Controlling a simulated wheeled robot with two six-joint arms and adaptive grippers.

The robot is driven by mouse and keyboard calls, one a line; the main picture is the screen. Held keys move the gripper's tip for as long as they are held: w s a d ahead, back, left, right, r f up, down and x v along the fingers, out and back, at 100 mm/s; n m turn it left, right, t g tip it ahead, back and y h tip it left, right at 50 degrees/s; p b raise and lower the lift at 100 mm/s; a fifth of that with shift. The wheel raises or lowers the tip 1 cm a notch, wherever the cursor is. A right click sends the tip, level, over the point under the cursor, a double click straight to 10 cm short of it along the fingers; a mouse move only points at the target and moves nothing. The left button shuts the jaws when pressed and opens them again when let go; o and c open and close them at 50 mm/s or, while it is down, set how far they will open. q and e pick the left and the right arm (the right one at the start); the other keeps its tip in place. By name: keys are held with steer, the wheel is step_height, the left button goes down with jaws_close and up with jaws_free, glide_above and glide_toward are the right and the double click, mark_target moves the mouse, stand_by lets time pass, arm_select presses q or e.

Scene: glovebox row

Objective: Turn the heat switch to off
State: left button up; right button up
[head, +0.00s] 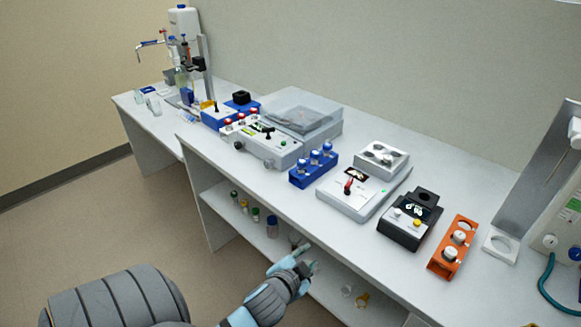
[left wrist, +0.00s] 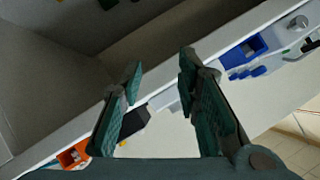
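The flat white device (head: 362,190) stands mid-counter in the head view, with a red lever (head: 348,186) on a pale label and a small green light; it may be the heat switch, but the lettering is too small to read. A light-grey control box (head: 262,146) with dark knobs and a green button stands further left. My left gripper (head: 308,258) is in front of the counter's front edge, apart from both devices. In the left wrist view my left gripper (left wrist: 160,68) has its two fingers spread, with nothing between them. My right gripper is not in view.
A blue rack (head: 313,172) with blue-capped bottles stands left of the white device. A black device (head: 409,219) and an orange rack (head: 453,246) stand to its right. Small bottles (head: 272,227) stand on the shelf below. A narrow strip along the counter's front is clear.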

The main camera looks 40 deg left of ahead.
arm_select(q)
steer(key=s+d+f+n+g+h, duration=0.1)
steer(key=s+f+g, duration=0.2)
steer(key=s+f, duration=0.2)
step_height(320, 180, down, 3)
steer(key=shift+s, duration=0.25)
